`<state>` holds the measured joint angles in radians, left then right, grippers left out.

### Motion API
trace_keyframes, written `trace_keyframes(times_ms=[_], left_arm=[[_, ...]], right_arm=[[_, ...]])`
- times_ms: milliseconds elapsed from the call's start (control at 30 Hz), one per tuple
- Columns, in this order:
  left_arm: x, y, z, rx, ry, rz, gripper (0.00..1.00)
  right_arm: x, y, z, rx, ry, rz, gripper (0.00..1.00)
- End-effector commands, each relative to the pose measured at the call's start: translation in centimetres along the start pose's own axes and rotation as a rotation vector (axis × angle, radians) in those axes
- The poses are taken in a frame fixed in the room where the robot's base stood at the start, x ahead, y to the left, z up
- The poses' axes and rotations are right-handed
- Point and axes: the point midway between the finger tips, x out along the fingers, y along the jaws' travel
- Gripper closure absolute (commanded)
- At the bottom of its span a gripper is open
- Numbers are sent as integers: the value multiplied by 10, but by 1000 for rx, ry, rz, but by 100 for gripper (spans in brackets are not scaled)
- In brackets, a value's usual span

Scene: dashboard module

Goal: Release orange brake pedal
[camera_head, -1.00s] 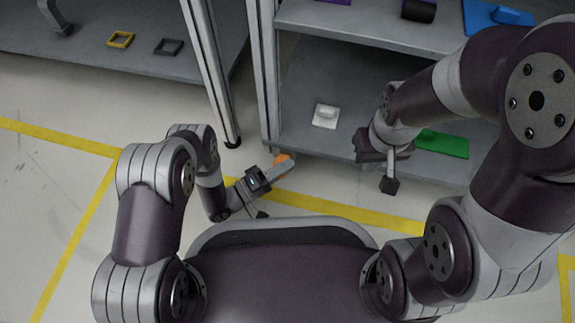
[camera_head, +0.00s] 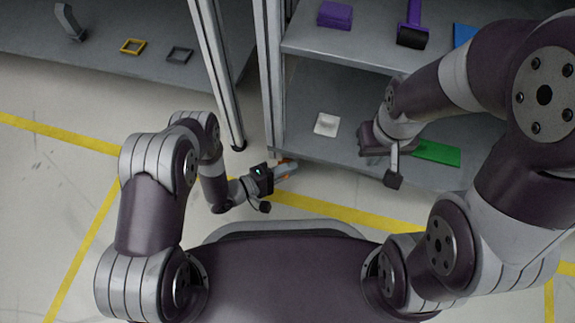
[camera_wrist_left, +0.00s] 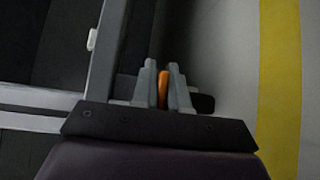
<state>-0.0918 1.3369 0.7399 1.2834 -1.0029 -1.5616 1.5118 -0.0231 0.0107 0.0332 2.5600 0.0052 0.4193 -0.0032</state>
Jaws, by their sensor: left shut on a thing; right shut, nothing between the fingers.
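My left gripper (camera_head: 286,170) is low, in front of the left end of the grey shelf unit. In the left wrist view its two grey fingers (camera_wrist_left: 163,88) are closed on the orange brake pedal (camera_wrist_left: 163,90). Only a narrow orange strip shows between them, and most of the pedal is hidden. In the head view just a trace of orange (camera_head: 284,161) shows at the fingers. My right gripper (camera_head: 372,140) is over the lower shelf, shut and empty, its fingertips mostly hidden.
The lower shelf (camera_head: 330,155) holds a white part (camera_head: 326,124) and a green plate (camera_head: 436,153). Purple parts (camera_head: 335,14) lie on the upper shelf. An upright post (camera_head: 218,75) stands left of the unit. Yellow lines mark the open floor.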

Motion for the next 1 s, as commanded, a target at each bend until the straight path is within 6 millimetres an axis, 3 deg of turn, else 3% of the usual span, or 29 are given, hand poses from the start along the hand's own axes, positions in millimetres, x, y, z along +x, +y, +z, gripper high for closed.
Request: trace_keyframes(times_ms=[200,667,700,733,1000], left_arm=[[0,4,0,-45,-1,-44,100],[0,3,0,-59,0,-58,100],[0,3,0,-59,0,-58,84],[0,3,0,-59,0,-58,81],[0,3,0,-58,0,-57,81]], right_arm=[[-11,0,-1,0,0,0,100],[-12,0,-1,0,0,0,100],[-12,0,-1,0,0,0,100],[-12,0,-1,0,0,0,100],[-12,0,-1,0,0,0,100]])
